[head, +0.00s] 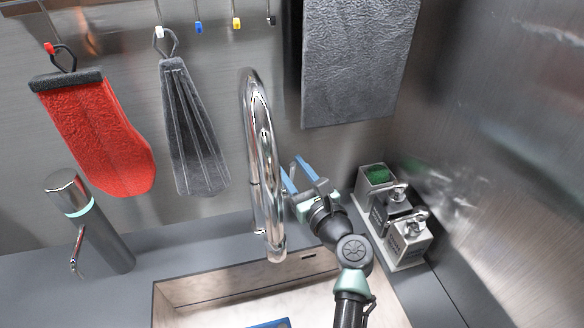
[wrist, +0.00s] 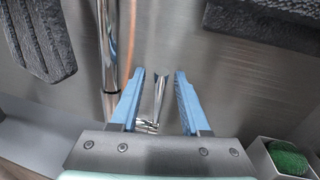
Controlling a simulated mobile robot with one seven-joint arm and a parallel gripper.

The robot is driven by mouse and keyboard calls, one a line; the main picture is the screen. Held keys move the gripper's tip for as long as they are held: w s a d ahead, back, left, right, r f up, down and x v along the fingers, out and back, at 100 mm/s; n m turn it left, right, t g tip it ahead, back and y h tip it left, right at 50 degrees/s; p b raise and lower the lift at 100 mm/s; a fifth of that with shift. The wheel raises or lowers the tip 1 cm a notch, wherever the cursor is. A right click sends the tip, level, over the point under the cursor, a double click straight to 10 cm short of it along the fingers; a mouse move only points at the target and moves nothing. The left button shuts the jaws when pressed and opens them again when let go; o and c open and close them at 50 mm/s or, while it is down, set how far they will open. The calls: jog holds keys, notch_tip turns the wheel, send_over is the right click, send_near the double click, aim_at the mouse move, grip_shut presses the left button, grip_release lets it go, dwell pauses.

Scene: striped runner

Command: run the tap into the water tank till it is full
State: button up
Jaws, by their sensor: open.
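The chrome gooseneck tap (head: 257,120) stands behind the sink, its spout end (head: 277,252) pointing down over the basin. No water stream shows below it. My gripper (head: 291,163) is open just right of the tap column, its blue fingers pointing toward the back wall. In the wrist view the tap's chrome lever (wrist: 160,95) stands between the open fingers, apart from both. The tap column (wrist: 110,60) is left of the left finger. A blue edge (head: 270,324) shows in the basin at the bottom; I cannot tell whether it is the water tank, as most is cut off.
A caddy (head: 405,263) with two pump bottles and a green scrubber (head: 377,174) stands right of my gripper. A red mitt (head: 98,135), a grey cloth (head: 190,130) and a grey towel (head: 355,60) hang behind. A dark cylinder with chrome top (head: 105,240) stands left.

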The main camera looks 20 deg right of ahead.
grip_shut()
dwell(1.4)
